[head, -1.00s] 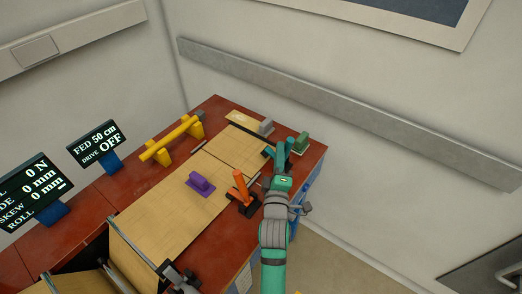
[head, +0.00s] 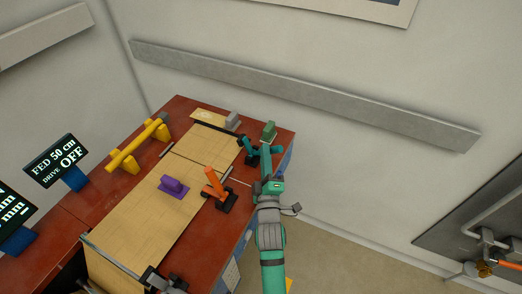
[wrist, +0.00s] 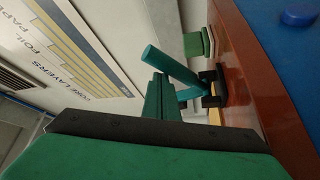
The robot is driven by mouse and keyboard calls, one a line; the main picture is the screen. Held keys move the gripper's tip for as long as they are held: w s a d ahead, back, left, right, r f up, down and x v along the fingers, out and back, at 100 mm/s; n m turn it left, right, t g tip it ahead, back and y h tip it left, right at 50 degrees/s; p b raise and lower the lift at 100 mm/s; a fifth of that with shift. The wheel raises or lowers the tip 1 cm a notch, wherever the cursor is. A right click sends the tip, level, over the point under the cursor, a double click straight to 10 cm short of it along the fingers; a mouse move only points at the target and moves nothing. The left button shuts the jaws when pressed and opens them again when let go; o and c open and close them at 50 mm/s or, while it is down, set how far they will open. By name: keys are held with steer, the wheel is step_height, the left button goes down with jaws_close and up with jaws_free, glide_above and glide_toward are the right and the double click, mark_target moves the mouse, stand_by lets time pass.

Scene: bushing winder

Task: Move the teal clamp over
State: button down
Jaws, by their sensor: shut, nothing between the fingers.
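The teal clamp (head: 249,151) stands on the red bench near its right edge, beside the green block. In the wrist view its round teal handle (wrist: 168,64) slants up and away from the black base (wrist: 212,88). My gripper (head: 265,151) is at the clamp, its shut fingers overlapping it in the head view. In the wrist view the shut fingertips (wrist: 160,84) are close beside the handle with nothing between them. Whether they touch it I cannot tell. The fingers partly hide the clamp's lower part.
An orange clamp (head: 216,187) and a purple block (head: 173,187) stand nearer on the bench. A green block (head: 268,132) and a grey block (head: 232,121) are behind. A yellow bar (head: 138,146) on stands is at left. The floor right of the bench is clear.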

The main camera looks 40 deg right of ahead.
steer(key=shift+s+d+f, duration=0.1)
steer(key=shift+s+f, duration=0.1)
stand_by(0.6)
steer(key=shift+s+a+f, duration=0.15)
steer(key=shift+s+a, duration=0.1)
steer(key=shift+s, duration=0.05)
steer(key=v, duration=1)
